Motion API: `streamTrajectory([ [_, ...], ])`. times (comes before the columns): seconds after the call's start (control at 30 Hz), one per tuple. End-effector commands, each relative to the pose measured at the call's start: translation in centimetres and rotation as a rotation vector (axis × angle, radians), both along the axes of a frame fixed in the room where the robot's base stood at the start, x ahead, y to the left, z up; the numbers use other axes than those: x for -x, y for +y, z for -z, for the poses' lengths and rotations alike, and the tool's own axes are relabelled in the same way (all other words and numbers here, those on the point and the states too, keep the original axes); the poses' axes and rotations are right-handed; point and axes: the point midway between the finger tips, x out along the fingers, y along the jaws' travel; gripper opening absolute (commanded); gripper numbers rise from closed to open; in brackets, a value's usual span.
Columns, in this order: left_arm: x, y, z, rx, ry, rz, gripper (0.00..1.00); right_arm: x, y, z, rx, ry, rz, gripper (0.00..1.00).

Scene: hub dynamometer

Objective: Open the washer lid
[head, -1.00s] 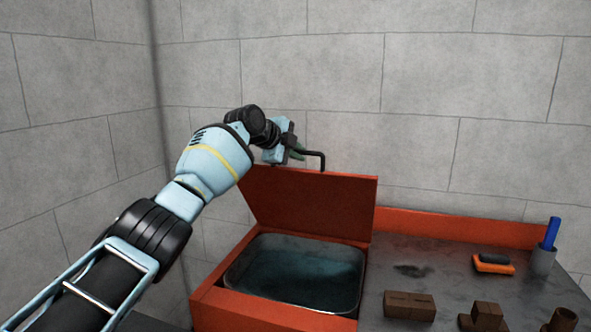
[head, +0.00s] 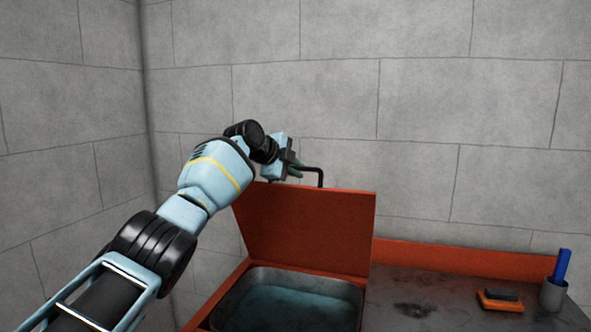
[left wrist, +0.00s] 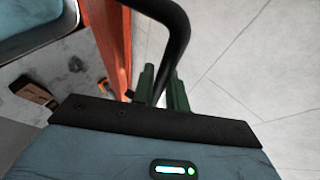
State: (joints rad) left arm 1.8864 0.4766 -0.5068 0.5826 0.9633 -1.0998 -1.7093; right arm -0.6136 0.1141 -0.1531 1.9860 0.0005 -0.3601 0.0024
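The washer lid (head: 308,228) is an orange panel standing steeply up at the back of the orange washer, and the basin (head: 290,302) below it is uncovered with dark liquid inside. A black bent handle (head: 319,172) stands out from the lid's top edge. My left gripper (head: 297,172) is at that handle above the lid. In the left wrist view, the handle (left wrist: 176,45) runs between the two green fingers of the left gripper (left wrist: 163,88), which look closed around it. My right gripper is not in view.
The grey worktop (head: 440,312) lies right of the basin. An orange and black brush (head: 499,300) and a grey cup (head: 552,295) with a blue item (head: 562,265) stand on it. A grey block wall (head: 420,110) is close behind the lid.

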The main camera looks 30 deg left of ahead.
Motion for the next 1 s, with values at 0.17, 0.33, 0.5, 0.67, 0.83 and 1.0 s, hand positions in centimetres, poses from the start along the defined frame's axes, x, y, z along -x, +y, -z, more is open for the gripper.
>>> streamTrajectory([
  [0.17, 0.0, 0.0, 0.1, 0.001, 0.002, 0.0, 0.34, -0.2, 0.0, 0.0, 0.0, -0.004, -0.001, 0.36],
  [0.33, 0.0, 0.0, 0.0, 0.001, 0.0, -0.001, 0.34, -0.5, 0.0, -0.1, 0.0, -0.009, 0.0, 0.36],
  [0.5, 0.2, 0.1, -0.2, 0.001, -0.001, 0.001, 0.34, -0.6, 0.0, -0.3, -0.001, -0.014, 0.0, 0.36],
  [0.67, 1.1, 0.3, -0.8, 0.0, -0.003, 0.001, 0.34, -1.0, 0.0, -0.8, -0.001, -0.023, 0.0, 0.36],
  [0.83, 2.6, 0.7, -1.8, -0.002, -0.004, -0.001, 0.34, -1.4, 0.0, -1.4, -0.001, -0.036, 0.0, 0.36],
  [1.0, 4.3, 1.0, -2.7, -0.001, -0.002, 0.001, 0.34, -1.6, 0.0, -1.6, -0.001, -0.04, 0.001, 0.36],
])
